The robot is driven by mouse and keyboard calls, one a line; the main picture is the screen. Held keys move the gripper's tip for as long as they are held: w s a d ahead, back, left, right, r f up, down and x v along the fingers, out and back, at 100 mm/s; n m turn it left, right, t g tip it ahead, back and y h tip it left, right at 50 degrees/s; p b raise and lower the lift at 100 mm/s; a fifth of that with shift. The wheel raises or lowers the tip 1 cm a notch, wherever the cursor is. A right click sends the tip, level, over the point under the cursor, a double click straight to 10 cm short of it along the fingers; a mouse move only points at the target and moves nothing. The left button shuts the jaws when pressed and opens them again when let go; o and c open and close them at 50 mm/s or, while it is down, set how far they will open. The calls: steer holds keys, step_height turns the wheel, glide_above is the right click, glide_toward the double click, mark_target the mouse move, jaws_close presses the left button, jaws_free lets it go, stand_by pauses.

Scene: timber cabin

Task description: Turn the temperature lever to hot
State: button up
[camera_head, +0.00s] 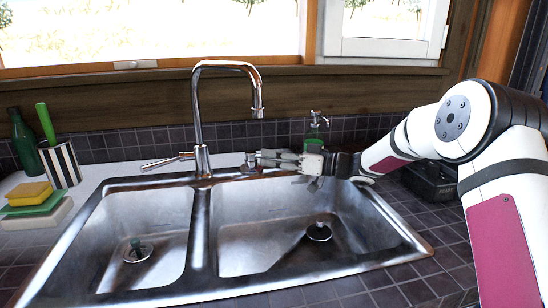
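The chrome faucet (199,120) stands upright at the back of the sink, its tall spout arching over to the right. A thin chrome lever (168,161) sticks out to the left from the faucet's base. My gripper (262,158) reaches in from the right, above the sink's back rim and to the right of the faucet. Its fingers point left, and a small metal fitting (249,167) on the rim is right at their tips. I cannot tell whether they touch it. The fingers look close together, but their gap and anything between them are unclear.
A double steel sink (198,255) fills the middle. A green soap dispenser (313,138) stands behind my gripper. At the left are sponges (32,196), a striped cup (62,165) and a green bottle (24,145). Free room lies above the basins.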

steer(key=shift+d, duration=0.1)
steer(key=v, duration=0.7)
steer(key=shift+d, duration=0.15)
steer(key=shift+s, duration=0.1)
